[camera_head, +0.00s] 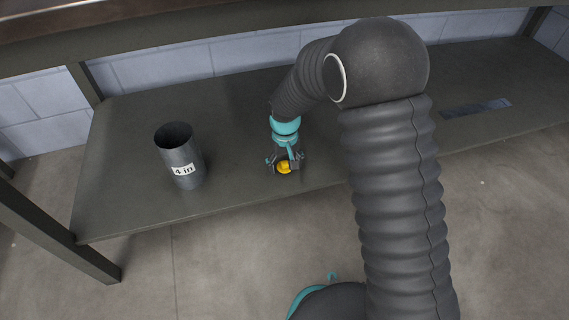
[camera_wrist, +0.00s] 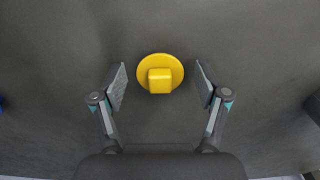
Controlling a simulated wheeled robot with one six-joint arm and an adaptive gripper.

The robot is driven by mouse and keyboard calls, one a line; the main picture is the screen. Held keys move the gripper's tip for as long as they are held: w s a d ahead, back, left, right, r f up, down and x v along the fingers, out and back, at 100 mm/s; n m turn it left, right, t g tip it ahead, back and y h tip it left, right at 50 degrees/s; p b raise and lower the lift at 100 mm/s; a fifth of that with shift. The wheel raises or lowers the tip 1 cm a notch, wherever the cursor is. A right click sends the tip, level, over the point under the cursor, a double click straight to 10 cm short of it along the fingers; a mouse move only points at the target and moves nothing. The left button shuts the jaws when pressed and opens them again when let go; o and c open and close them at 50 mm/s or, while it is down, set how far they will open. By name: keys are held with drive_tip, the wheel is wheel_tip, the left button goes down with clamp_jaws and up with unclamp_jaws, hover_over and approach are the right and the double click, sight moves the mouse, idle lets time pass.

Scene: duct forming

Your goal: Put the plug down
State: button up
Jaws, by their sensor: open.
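The yellow plug (camera_head: 284,168) sits on the grey shelf (camera_head: 240,130) near its front edge. In the wrist view the plug (camera_wrist: 160,73) is a round yellow disc with a square block on top. My gripper (camera_head: 285,163) is right over the plug. In the wrist view my gripper (camera_wrist: 161,88) is open, with one finger on each side of the plug and a gap between each finger and the plug. In the head view the gripper partly hides the plug.
A dark grey duct cylinder labelled "4 in" (camera_head: 188,152) stands upright to the left on the shelf. A flat metal strip (camera_head: 476,108) lies at the far right. Another shelf edge (camera_head: 220,18) runs overhead. The shelf between cylinder and gripper is clear.

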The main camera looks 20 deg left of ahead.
sight(285, 164)
wheel_tip(285, 164, up, 12)
drive_tip(key=p, duration=0.1)
drive_tip(key=shift+p, duration=0.35)
drive_tip(key=shift+r, duration=0.2)
drive_tip(key=s+d+r+m+t, duration=0.1)
drive_tip(key=s+d+r+m, duration=0.15)
drive_tip(key=d+r, duration=0.55)
drive_tip(key=s+d+r+m+t, duration=0.1)
drive_tip(key=s+d+r, duration=0.2)
drive_tip(key=d+r, duration=0.5)
drive_tip(key=s+d+r+m+t, duration=0.1)
drive_tip(key=s+d+m+t, duration=0.2)
drive_tip(key=s+d, duration=1.2)
drive_tip(key=shift+s+r+t, duration=0.15)
drive_tip(key=shift+s+t, duration=0.15)
drive_tip(key=shift+s, duration=0.3)
drive_tip(key=shift+d, duration=0.1)
wheel_tip(285, 164, up, 6)
drive_tip(key=p, duration=0.6)
drive_tip(key=shift+r, duration=0.25)
